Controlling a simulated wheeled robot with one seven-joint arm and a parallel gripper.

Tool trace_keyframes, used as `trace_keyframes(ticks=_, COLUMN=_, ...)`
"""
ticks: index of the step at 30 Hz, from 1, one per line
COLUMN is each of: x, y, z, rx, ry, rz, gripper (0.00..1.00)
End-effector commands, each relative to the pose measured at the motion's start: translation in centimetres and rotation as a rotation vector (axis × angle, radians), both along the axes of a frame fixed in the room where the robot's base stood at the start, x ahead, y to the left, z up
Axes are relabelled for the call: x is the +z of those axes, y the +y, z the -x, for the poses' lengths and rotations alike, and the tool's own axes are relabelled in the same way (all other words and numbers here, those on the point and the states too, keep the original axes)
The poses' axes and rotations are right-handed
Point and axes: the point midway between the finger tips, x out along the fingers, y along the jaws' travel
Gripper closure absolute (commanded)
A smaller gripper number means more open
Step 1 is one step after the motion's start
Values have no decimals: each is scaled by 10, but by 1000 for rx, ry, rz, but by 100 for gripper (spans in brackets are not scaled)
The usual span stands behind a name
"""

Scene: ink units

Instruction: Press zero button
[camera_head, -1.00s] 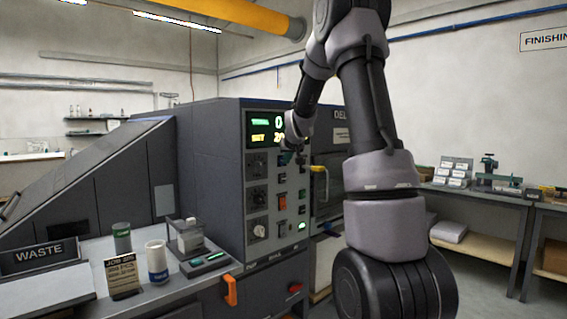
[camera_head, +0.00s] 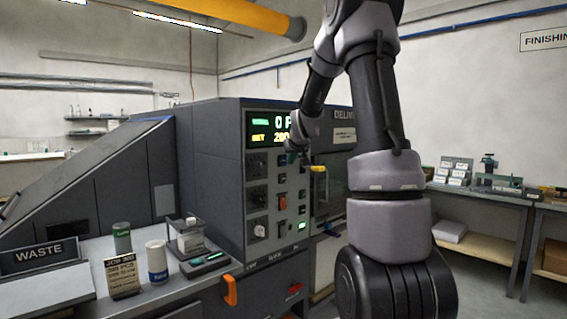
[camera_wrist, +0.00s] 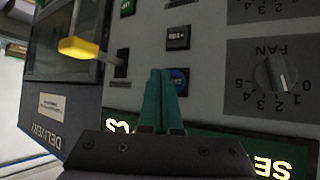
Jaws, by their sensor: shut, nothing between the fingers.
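The grey control panel (camera_head: 262,215) carries a column of small buttons below a lit display (camera_head: 266,130). In the wrist view, my gripper (camera_wrist: 160,72) is shut, its green fingers together and empty. The fingertips are just beside a blue button (camera_wrist: 180,79), partly overlapping its left side. I cannot tell whether they touch it. A black button (camera_wrist: 177,37) with white lettering is further along the same column. The lettering on the blue button is too small to read. In the head view, my gripper (camera_head: 291,157) is at the top of the column, and the wrist hides part of the display.
A fan knob (camera_wrist: 275,78) sits beside the buttons. A yellow-handled lever (camera_wrist: 80,48) projects on the other side; it also shows in the head view (camera_head: 319,170). An orange switch (camera_head: 282,203) is lower on the panel. A counter with jars (camera_head: 157,262) stands at left.

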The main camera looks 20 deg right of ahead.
Motion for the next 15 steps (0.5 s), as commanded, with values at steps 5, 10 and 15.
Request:
trace_keyframes(ticks=5, x=0, y=-9, z=19, rx=-5, ry=0, rz=0, gripper=100)
trace_keyframes(ticks=10, x=0, y=-14, z=32, rx=-6, ry=0, rz=-1, gripper=100)
trace_keyframes(ticks=15, x=1, y=-16, z=40, rx=-2, ry=-1, rz=2, gripper=100)
